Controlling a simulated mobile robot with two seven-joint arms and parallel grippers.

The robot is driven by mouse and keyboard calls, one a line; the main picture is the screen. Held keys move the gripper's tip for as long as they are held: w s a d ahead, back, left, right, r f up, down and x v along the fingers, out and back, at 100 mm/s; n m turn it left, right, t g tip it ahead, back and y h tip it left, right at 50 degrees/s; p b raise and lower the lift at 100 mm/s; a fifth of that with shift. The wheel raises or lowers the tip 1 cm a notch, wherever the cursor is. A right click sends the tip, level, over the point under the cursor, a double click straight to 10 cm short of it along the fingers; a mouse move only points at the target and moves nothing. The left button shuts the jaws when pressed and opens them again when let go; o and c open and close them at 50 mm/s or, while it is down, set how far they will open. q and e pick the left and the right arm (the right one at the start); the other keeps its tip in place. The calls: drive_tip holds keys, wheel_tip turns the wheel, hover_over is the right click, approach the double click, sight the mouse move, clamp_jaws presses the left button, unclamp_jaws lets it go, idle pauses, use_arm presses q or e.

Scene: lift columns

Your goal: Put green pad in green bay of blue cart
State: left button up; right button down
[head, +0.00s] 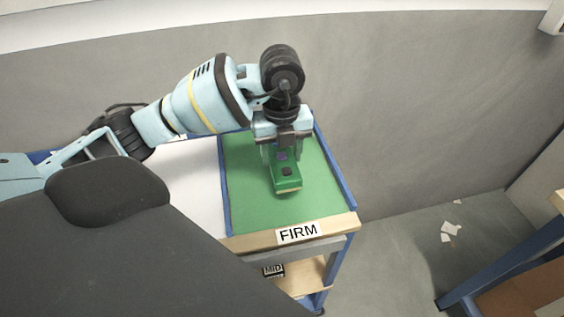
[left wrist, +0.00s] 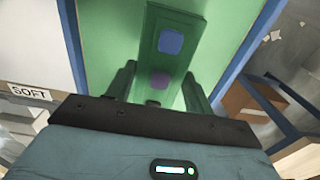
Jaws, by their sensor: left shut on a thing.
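The green pad (head: 286,181) is a small block with a dark square and a purple patch on top. In the head view it is over the green bay (head: 320,200) of the blue cart (head: 342,182). My left gripper (head: 283,152) is shut on the pad from above. In the left wrist view the pad (left wrist: 172,60) shows between the two fingers (left wrist: 158,85), with a blue and a purple patch. I cannot tell whether the pad touches the bay floor. My right gripper is not in view.
A white bay (head: 190,180) lies left of a blue divider. A "FIRM" label (head: 298,232) marks the green bay's front edge, and a "MID" label (head: 273,270) sits lower. Another blue-framed piece (head: 500,270) stands at right. Paper scraps (head: 449,230) lie on the floor.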

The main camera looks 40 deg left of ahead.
sight(282, 156)
use_arm(q)
drive_tip(key=shift+w+f, duration=0.15)
drive_tip(key=shift+f, duration=1.6)
drive_tip(key=shift+f, duration=0.15)
drive_tip(key=o, duration=1.2)
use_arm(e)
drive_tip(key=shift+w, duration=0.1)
use_arm(q)
wheel_tip(282, 156, up, 11)
drive_tip(key=shift+r+p, duration=0.1)
drive_tip(key=shift+p, duration=0.45)
drive_tip(key=shift+r, duration=0.55)
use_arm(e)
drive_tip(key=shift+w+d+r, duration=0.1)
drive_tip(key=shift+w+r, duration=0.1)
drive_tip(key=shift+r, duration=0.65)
